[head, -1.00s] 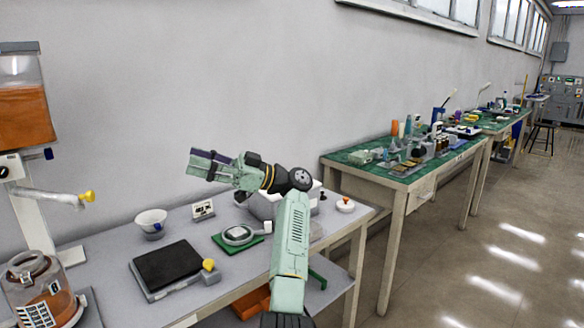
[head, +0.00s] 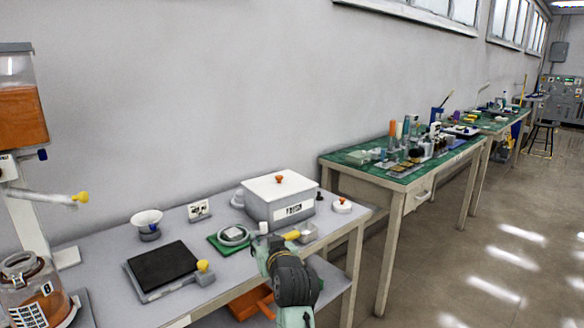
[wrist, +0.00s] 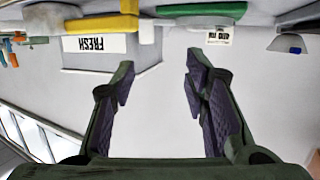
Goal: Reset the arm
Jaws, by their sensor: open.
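My gripper (wrist: 160,75) is open in the wrist view, with nothing between its two purple-padded fingers and the pale wall beyond. In the head view my arm is folded low in front of the bench's right part. The gripper's fingers cannot be made out clearly there. The label appears upside down in the wrist view (wrist: 94,44).
The grey bench (head: 195,222) holds a black-topped scale (head: 163,267), a white bowl (head: 147,219), a green pad with a round dish (head: 217,243) and a small card (head: 199,210). A dispenser with orange contents (head: 22,112) stands left. A green-topped table (head: 345,157) stands behind right.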

